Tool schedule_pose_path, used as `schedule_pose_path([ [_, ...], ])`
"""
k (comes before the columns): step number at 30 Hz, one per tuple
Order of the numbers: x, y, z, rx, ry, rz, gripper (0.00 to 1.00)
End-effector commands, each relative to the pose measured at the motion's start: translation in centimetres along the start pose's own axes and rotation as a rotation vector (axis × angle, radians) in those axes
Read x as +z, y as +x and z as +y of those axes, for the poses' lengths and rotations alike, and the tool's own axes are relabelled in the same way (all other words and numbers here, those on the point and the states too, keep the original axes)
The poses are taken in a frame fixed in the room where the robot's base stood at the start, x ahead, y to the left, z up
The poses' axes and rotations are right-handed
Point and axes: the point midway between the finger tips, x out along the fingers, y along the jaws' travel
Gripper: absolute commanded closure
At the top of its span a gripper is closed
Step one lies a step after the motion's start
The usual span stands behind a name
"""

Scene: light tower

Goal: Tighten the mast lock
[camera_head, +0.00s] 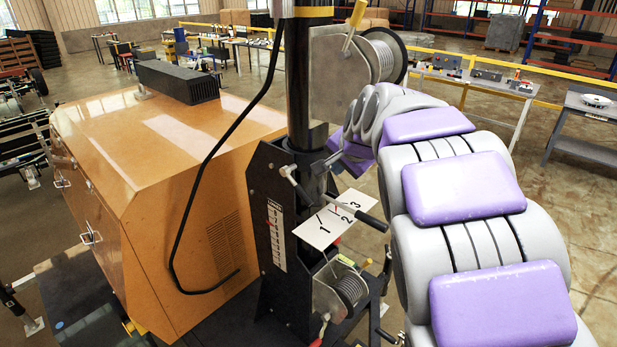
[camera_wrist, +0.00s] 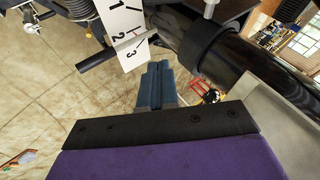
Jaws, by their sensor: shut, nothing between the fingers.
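The black upright mast (camera_head: 300,95) stands beside an orange cabinet; it also crosses the upper right of the wrist view (camera_wrist: 235,65). At its collar is a metal lever handle that I take for the mast lock, with a dark grip (camera_head: 362,212); a dark grip also shows in the wrist view (camera_wrist: 97,61). A white plate (camera_head: 312,233) marked 1, 2, 3 lies beside it, and also shows in the wrist view (camera_wrist: 118,18). My gripper (camera_wrist: 153,66) has its blue-grey fingers together and empty, apart from the grip.
The orange cabinet (camera_head: 150,170) fills the left. A winch drum (camera_head: 350,288) sits low on the mast base and another (camera_head: 380,60) higher up. A loose black cable (camera_head: 200,185) hangs over the cabinet. Open floor lies to the right, with a grey workbench (camera_head: 590,110) beyond.

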Motion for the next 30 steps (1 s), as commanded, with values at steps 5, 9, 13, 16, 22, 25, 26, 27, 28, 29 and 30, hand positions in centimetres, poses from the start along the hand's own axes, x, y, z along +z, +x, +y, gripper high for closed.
schedule_pose_path([
  [5,3.3,-2.3,-1.7,0.012,0.107,-0.131,1.0],
  [9,4.0,-2.1,-1.8,0.016,0.128,-0.155,1.0],
  [13,4.3,-0.5,-1.7,0.018,0.128,-0.157,1.0],
  [16,4.4,1.2,-1.7,0.016,0.127,-0.152,1.0],
  [22,5.1,5.2,-1.7,0.017,0.126,-0.153,1.0],
  [25,5.4,7.0,-1.7,0.017,0.125,-0.152,1.0],
  [26,5.5,7.5,-1.7,0.017,0.125,-0.152,1.0],
  [27,5.6,8.2,-1.7,0.017,0.125,-0.152,1.0],
  [28,5.6,8.6,-1.7,0.017,0.125,-0.152,1.0],
  [29,5.7,9.1,-1.6,0.017,0.125,-0.152,1.0],
  [30,5.7,9.6,-1.6,0.016,0.125,-0.151,1.0],
])
